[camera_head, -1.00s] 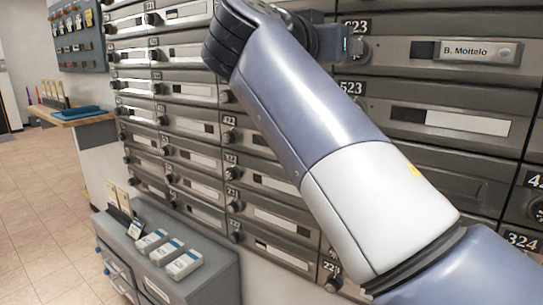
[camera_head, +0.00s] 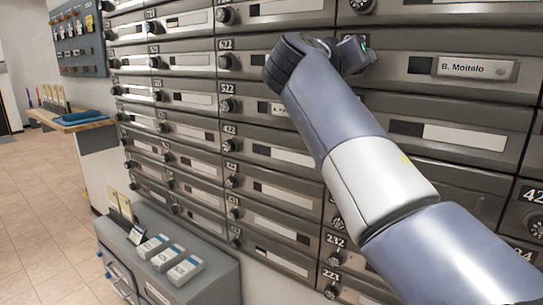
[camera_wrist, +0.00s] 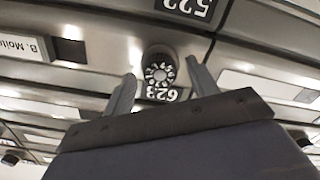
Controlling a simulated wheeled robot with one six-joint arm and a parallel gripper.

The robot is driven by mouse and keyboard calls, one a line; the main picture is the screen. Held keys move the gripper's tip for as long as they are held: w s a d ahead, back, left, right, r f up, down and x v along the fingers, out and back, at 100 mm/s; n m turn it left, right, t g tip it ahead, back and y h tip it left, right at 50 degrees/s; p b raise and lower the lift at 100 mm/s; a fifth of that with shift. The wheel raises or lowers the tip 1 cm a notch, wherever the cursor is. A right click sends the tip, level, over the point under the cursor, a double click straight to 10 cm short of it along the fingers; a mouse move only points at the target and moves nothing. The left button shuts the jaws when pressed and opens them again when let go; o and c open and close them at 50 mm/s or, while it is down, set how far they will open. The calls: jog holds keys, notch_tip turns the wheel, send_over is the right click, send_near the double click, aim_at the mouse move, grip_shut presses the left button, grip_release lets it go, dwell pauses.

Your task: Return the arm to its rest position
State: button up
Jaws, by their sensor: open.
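My arm (camera_head: 380,180) reaches up from the lower right in front of the wall of grey mailboxes (camera_head: 470,100). My gripper (camera_head: 352,54) is small and partly hidden behind my wrist in the head view, close to the mailbox fronts. In the wrist view, my gripper (camera_wrist: 163,90) is open, its two fingers apart with nothing held between them. How far the fingertips are from the dial cannot be told.
A name plate reading B. Moitelo (camera_head: 474,68) is on a box at right. A grey low cabinet (camera_head: 215,283) with several small white boxes (camera_head: 170,257) stands at lower left. Farther back are a wooden counter (camera_head: 75,124) and a key board (camera_head: 76,40). Tiled floor (camera_head: 40,230) is open at left.

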jog(key=n+p, duration=1.4)
jog(key=n, duration=0.2)
jog(key=shift+f, duration=0.1)
jog(key=shift+n+p, duration=0.3)
